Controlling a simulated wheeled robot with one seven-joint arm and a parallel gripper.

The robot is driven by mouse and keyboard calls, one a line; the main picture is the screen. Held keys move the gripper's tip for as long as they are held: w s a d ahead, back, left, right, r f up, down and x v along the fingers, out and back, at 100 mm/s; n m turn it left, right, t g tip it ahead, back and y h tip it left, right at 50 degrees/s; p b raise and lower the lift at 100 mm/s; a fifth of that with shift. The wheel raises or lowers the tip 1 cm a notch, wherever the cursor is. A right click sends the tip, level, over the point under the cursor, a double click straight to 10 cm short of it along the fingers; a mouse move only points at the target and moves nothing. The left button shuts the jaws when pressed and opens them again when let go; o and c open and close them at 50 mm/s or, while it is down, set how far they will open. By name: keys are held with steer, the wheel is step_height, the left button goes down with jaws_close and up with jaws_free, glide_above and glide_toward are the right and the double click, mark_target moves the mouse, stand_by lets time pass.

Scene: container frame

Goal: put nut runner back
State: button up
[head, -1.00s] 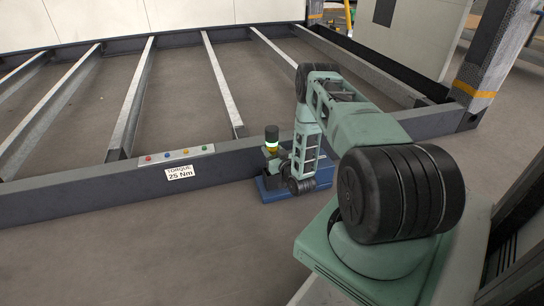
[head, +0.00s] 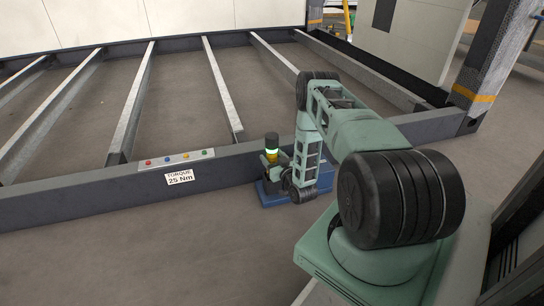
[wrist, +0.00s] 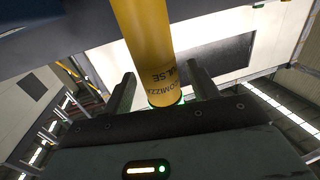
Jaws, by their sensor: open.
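The nut runner (head: 271,150), with a yellow body, a black top and a glowing green ring, stands upright at the blue holder (head: 268,198) beside the frame's front beam. In the wrist view its yellow body (wrist: 148,45) comes between the two fingers of my gripper (wrist: 161,76). The fingers are open, with a gap on each side of the body. My wrist is low, just right of the tool in the head view, and hides part of the holder and the tool's lower end.
The dark front beam (head: 100,203) runs close behind the holder and carries a button strip (head: 177,159) and a "TORQUE 25 Nm" label (head: 180,177). Grey cross bars (head: 220,90) lie behind it. A dark post (head: 487,70) stands at right. The floor in front is clear.

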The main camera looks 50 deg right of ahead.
steer(key=p+v, duration=0.5)
steer(key=v, duration=0.6)
steer(key=shift+a+r, duration=0.1)
steer(key=shift+a, duration=0.05)
